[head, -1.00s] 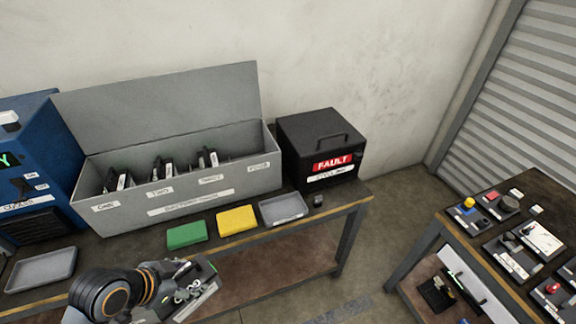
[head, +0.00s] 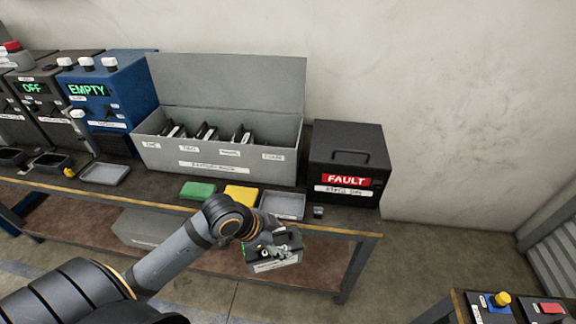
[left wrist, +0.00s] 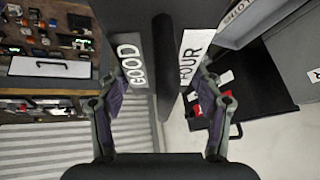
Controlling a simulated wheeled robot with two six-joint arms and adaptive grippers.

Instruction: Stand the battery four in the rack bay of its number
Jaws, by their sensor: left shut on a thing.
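My left gripper (head: 272,246) is shut on battery four (head: 274,264), a dark block with a white label, in front of the bench's front edge. In the left wrist view, the dark battery (left wrist: 150,25) sits between the fingers (left wrist: 162,98), with labels reading GOOD and FOUR. The grey battery rack (head: 215,160) stands on the bench behind, its lid raised. Dark batteries (head: 207,132) stand in the three left bays. The right bay, labelled FOUR (head: 273,156), shows no battery; its floor is hidden. My right gripper is out of view.
A black FAULT box (head: 348,165) stands right of the rack. A green pad (head: 198,190), a yellow pad (head: 241,196) and a grey tray (head: 283,205) lie in front of it. A blue machine reading EMPTY (head: 108,95) stands left. Another table (head: 470,310) is lower right.

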